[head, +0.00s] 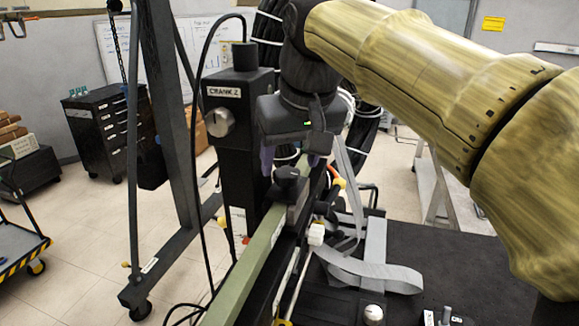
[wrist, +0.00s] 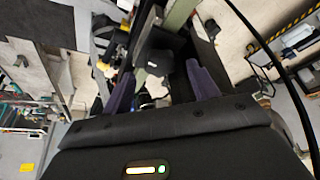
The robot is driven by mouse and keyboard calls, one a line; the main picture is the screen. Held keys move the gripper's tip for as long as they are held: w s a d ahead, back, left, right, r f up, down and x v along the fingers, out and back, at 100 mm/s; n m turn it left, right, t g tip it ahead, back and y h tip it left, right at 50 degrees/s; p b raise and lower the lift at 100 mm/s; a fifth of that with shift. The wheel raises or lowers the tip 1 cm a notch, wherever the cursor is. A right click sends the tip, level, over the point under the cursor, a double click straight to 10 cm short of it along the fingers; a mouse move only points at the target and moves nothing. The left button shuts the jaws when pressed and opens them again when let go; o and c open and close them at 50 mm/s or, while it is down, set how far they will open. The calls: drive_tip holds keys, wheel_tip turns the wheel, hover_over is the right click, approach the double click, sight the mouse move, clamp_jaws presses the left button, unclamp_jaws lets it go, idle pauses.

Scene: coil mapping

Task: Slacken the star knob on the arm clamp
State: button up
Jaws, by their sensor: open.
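The star knob (head: 287,174) is a dark knob on top of the arm clamp (head: 298,207), which sits on a pale green rail (head: 245,268). My gripper (head: 292,162) is right above the knob in the head view and points down. Its purple fingers stand apart, one on each side of the knob as seen there. In the wrist view a dark knob shape (wrist: 159,62) lies between the spread fingers of my gripper (wrist: 158,72). I cannot tell whether either finger touches it. The far side of the clamp is hidden.
Grey straps (head: 372,268) lie on the dark table (head: 440,265) at right.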

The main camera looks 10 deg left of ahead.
sight(287, 176)
drive_tip(key=shift+x, duration=1.25)
drive_tip(key=c, duration=1)
